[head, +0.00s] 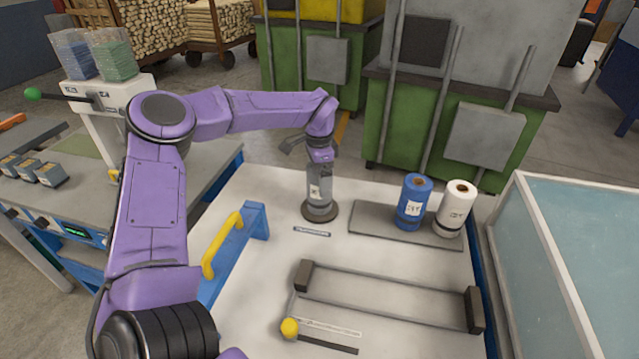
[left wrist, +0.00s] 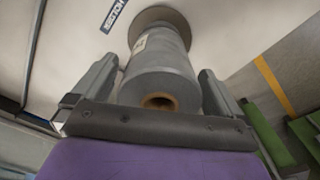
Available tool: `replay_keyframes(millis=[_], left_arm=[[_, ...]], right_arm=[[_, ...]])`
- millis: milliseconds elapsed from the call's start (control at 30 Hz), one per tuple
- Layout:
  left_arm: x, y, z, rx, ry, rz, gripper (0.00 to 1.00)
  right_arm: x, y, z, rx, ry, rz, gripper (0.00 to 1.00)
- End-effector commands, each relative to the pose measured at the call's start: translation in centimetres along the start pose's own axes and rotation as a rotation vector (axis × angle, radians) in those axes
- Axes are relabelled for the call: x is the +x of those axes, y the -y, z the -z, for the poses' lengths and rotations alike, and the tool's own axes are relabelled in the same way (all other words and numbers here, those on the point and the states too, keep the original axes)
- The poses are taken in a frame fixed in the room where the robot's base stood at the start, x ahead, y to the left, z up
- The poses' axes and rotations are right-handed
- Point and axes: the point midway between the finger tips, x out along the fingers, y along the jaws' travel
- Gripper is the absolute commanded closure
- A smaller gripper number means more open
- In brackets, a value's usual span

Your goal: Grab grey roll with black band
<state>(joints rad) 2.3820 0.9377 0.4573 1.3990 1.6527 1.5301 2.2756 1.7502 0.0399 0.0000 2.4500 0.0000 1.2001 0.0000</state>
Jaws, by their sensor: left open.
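A grey roll (head: 319,188) with a pale label stands upright on a round dark base (head: 320,213) on the white table. I cannot make out a separate black band on it. My left gripper (head: 318,166) is above and around the roll's upper part. In the left wrist view the grey roll (left wrist: 158,72) lies between the two open fingers, its brown core hole facing the camera. Gaps show beside the roll, and the fingers do not appear to press on it. My right gripper is not in view.
A blue roll (head: 413,203) and a white roll (head: 455,208) stand on a grey plate (head: 375,222) to the right. A low frame with a bar (head: 390,297) is in front. A yellow handle (head: 222,245) on a blue stand is left. A glass-topped case (head: 580,260) borders the right.

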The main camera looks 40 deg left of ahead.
Motion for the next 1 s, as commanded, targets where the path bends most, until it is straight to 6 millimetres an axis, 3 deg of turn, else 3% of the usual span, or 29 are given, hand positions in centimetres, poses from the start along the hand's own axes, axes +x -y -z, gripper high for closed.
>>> replay_keyframes(millis=[133,300,667,833,1000], left_arm=[[0.0,0.0,0.0,0.000,0.000,0.000,0.03],[0.0,0.0,0.0,0.000,0.000,0.001,0.59],[-0.6,0.1,0.1,0.001,-0.002,0.003,0.60],[-3.1,0.1,0.1,0.001,-0.004,0.005,0.60],[-6.8,-3.1,-1.3,0.004,-0.010,0.006,0.60]], right_arm=[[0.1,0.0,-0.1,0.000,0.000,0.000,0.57],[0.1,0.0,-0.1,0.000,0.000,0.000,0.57],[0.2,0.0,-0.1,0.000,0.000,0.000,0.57],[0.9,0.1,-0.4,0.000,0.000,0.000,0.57],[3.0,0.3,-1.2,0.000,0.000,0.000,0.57]])
